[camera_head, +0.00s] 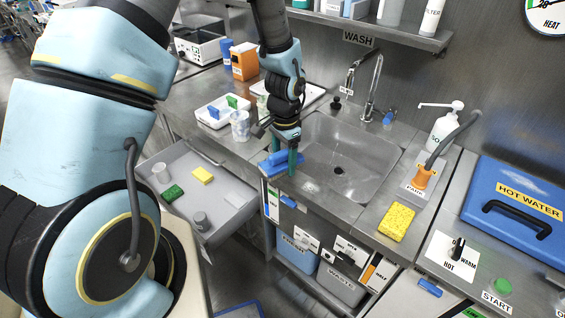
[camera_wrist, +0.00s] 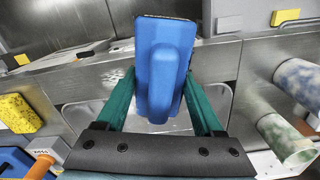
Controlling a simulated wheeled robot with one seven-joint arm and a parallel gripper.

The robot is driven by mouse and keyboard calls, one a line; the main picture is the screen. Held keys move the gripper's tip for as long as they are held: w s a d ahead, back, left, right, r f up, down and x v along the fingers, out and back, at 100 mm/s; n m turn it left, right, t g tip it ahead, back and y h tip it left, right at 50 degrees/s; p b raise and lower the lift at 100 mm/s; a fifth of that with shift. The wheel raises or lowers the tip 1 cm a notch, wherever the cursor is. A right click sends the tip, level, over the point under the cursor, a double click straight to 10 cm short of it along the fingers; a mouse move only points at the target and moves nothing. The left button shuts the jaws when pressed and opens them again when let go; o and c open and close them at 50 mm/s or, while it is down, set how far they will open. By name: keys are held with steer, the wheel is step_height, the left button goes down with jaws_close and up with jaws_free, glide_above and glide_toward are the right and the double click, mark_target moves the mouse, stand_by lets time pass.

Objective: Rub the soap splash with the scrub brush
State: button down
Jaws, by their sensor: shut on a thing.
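My gripper (camera_head: 282,163) is shut on a blue scrub brush (camera_head: 270,166) and holds it by the front left edge of the sink (camera_head: 350,186). In the wrist view the blue brush (camera_wrist: 165,50) sits between the two green fingers of my gripper (camera_wrist: 161,92), with dark bristles along its far edge. A faint whitish patch (camera_head: 310,186) on the steel front rim of the sink, just right of the brush, looks like the soap splash. I cannot tell whether the bristles touch the steel.
An open drawer (camera_head: 225,215) with cups and sponges juts out at the lower left. A cup (camera_head: 240,125) and a white tray (camera_head: 222,112) are left of my gripper.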

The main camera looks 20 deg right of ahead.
mark_target(284, 151)
steer(key=shift+r+p, duration=1.35)
steer(key=shift+r, duration=0.9)
